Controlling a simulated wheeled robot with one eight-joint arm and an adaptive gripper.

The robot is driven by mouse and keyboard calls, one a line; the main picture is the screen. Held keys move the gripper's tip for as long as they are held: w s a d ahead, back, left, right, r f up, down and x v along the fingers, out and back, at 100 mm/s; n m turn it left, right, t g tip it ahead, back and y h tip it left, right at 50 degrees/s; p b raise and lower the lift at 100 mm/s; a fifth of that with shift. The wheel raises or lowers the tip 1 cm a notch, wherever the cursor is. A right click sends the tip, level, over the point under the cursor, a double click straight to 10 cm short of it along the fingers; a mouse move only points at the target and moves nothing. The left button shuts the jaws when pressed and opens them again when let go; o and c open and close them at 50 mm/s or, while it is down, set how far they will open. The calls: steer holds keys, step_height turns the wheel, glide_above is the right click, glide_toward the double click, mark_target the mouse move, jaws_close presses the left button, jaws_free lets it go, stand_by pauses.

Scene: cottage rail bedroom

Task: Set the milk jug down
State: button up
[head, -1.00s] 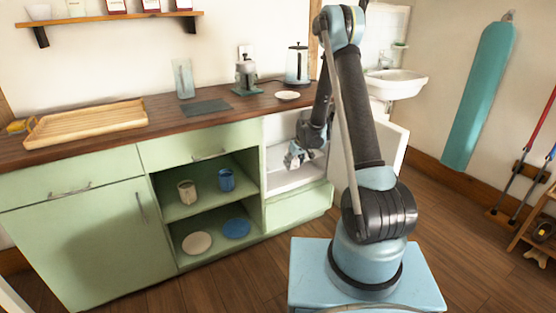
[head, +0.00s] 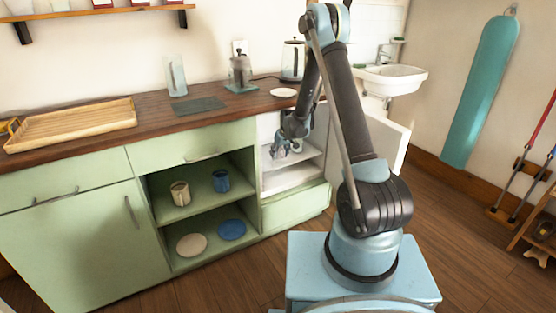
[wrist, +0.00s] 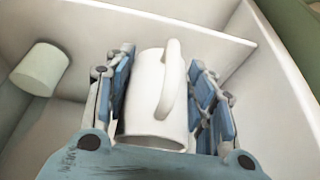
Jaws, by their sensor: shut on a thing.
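The milk jug (wrist: 147,88) is white with a handle along its upper side. In the wrist view it is between the blue fingers of my gripper (wrist: 160,62), which is shut on it. In the head view my gripper (head: 281,150) is at the open white compartment (head: 288,176) at the right end of the green cabinets. The jug is too small or hidden to make out there. In the wrist view the white compartment walls (wrist: 215,35) surround the jug. I cannot tell whether the jug touches a shelf.
A pale cylinder (wrist: 42,70) stands left of the jug inside the compartment. The compartment's door (head: 391,150) is open to the right. The wooden counter (head: 150,110) above holds a tray (head: 70,124), a French press (head: 240,72), a kettle (head: 292,60) and a white dish (head: 283,92).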

mark_target(279, 157)
steer(key=shift+w+a+f, duration=0.1)
steer(key=shift+w+a, duration=0.15)
steer(key=shift+w, duration=0.05)
steer(key=shift+d+f, duration=0.2)
steer(key=shift+f, duration=0.1)
steer(key=shift+a+f, duration=0.15)
steer(key=shift+f, duration=1.25)
steer(key=o, duration=1.3)
steer(key=shift+r, duration=0.1)
